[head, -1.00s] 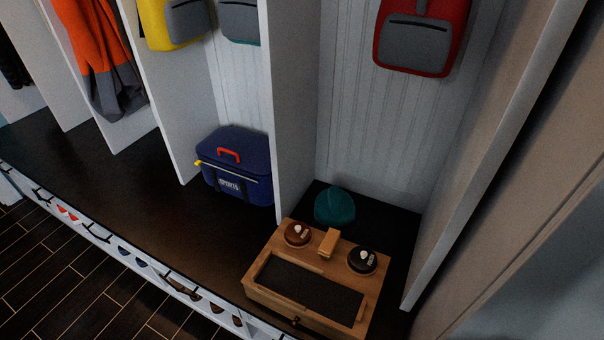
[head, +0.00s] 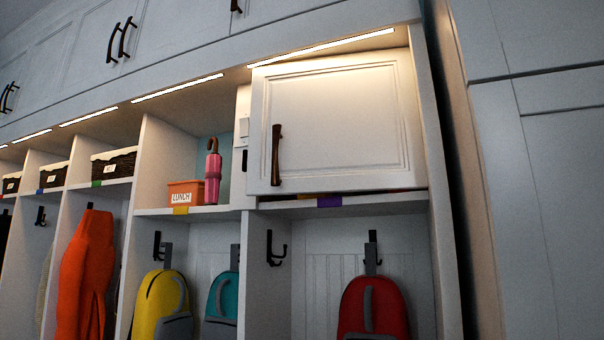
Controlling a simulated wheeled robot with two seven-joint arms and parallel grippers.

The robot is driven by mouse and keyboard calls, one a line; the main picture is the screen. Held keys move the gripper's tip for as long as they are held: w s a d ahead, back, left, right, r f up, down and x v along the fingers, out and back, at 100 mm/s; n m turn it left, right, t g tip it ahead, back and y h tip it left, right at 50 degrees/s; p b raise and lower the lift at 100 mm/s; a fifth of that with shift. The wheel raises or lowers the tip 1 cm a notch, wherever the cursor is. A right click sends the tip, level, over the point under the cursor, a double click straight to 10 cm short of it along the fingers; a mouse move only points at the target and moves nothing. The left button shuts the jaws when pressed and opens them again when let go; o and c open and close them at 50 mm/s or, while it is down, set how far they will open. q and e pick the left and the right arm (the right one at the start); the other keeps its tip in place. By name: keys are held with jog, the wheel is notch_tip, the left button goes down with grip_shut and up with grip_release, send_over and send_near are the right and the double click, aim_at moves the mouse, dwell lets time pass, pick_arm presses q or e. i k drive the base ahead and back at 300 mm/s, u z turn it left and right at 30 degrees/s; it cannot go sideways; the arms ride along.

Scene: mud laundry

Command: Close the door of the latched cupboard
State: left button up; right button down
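The cupboard door (head: 340,125) is a white panel at the upper right of the head view, with a dark vertical handle (head: 277,155) near its left edge. It looks slightly ajar: its left edge stands forward of the frame, and a dark gap with bits of colour shows under its lower edge. A pale box-like fitting with a dark part (head: 242,132), perhaps the latch, is on the divider just left of the door. The cupboard's inside is mostly hidden. Neither of my grippers is in view.
Below hang red (head: 370,310), yellow (head: 160,305) and teal (head: 221,305) backpacks on hooks. A tall white panel (head: 535,200) stands at the right.

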aim_at(347, 123)
jog(key=z, duration=0.35)
jog(key=k, duration=0.7)
jog(key=u, duration=0.9)
jog(key=i, duration=1.55)
jog(key=z, duration=0.15)
